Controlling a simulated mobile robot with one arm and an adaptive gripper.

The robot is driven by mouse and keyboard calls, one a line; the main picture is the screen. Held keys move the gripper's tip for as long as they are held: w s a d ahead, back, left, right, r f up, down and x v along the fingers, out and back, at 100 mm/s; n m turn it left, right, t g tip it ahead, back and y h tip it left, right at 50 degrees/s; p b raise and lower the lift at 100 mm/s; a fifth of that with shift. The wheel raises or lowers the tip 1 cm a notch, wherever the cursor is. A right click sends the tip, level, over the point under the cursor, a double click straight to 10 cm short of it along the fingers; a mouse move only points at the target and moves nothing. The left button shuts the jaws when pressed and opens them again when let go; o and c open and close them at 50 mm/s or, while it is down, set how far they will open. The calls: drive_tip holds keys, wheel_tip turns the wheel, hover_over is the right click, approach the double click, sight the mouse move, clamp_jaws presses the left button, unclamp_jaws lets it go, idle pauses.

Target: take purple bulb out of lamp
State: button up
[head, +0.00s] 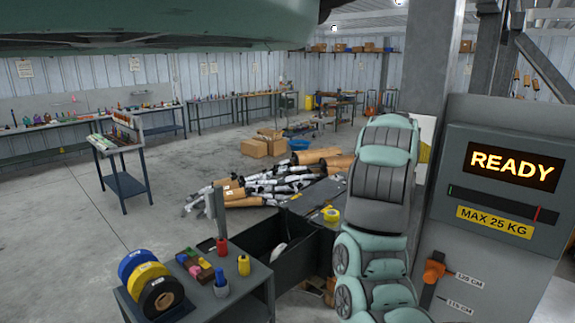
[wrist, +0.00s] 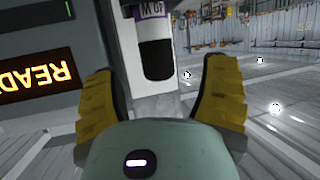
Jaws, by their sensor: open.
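I cannot make out a lamp or a purple bulb for certain in either view. In the wrist view, a white panel with a dark rounded shape and a purple strip with lettering (wrist: 153,45) shows beyond my gripper (wrist: 160,78). I cannot tell whether it is a sign or an object. My gripper's two yellow fingers are spread wide, with nothing held between them. In the head view, my green and grey arm stands before the pillar, and I cannot make out the gripper there.
A grey cabinet with a READY display (head: 512,166) stands close at right, beside a grey pillar (head: 432,60). A small table (head: 235,303) with tape rolls (head: 160,296) and bottles is at front left. Mufflers (head: 275,182) lie heaped behind. Open floor lies at left.

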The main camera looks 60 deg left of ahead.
drive_tip(key=shift+p+x, duration=0.45)
drive_tip(key=shift+x, duration=2.15)
drive_tip(key=shift+w+d+r, duration=0.1)
drive_tip(key=shift+d, duration=0.1)
clamp_jaws()
drive_tip(key=shift+r, duration=0.1)
wheel_tip(320, 180, up, 4)
drive_tip(key=b, duration=0.4)
drive_tip(key=shift+a, duration=0.1)
drive_tip(key=shift+r+b, duration=2.15)
drive_tip(key=shift+r, duration=0.7)
